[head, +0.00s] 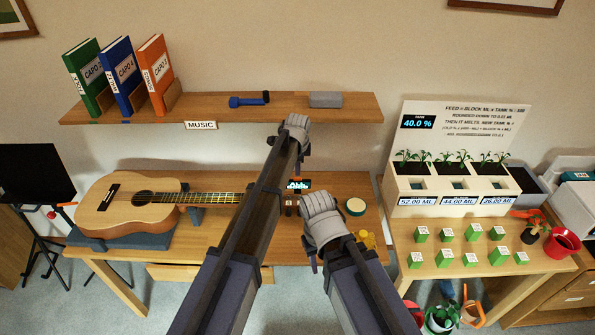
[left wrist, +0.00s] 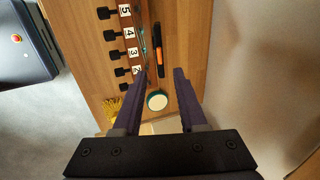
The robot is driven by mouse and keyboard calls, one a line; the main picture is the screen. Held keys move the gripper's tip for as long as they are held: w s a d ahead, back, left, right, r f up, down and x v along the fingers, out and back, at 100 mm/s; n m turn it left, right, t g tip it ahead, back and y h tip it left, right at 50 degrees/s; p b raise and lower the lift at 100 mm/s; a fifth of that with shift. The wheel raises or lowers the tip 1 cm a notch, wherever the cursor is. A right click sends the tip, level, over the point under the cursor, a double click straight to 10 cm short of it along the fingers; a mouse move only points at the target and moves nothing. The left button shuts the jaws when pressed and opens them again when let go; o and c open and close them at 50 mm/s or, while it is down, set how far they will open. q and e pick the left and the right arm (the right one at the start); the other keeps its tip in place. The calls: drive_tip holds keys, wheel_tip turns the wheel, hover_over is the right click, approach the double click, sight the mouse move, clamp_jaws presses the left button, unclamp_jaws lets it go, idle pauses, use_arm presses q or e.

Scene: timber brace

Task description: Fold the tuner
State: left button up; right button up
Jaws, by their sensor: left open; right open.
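The tuner (head: 298,184) shows in the head view as a small dark device with a lit teal display, at the headstock end of the guitar (head: 128,206). The headstock is largely hidden by my arms. In the left wrist view, the numbered headstock (left wrist: 131,40) shows black pegs, with a thin teal strip at its right edge; I cannot tell whether that strip is the tuner. My left gripper (head: 297,130) is open above the table's back part; its fingers (left wrist: 164,76) are apart and empty. My right gripper (head: 321,220) is lower, near the table front; its fingers are mostly hidden.
A round green-rimmed disc (head: 355,206) and a yellow item (head: 367,239) lie on the wooden table (head: 220,240). A black and orange stick (left wrist: 159,52) lies beside the headstock. A shelf (head: 225,107) overhangs the back. A planter table with green blocks (head: 446,234) stands right.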

sight(298, 178)
use_arm(q)
drive_tip(key=shift+b+x, duration=3.7)
drive_tip(key=shift+x, duration=0.3)
drive_tip(key=shift+s+r, duration=0.1)
clamp_jaws()
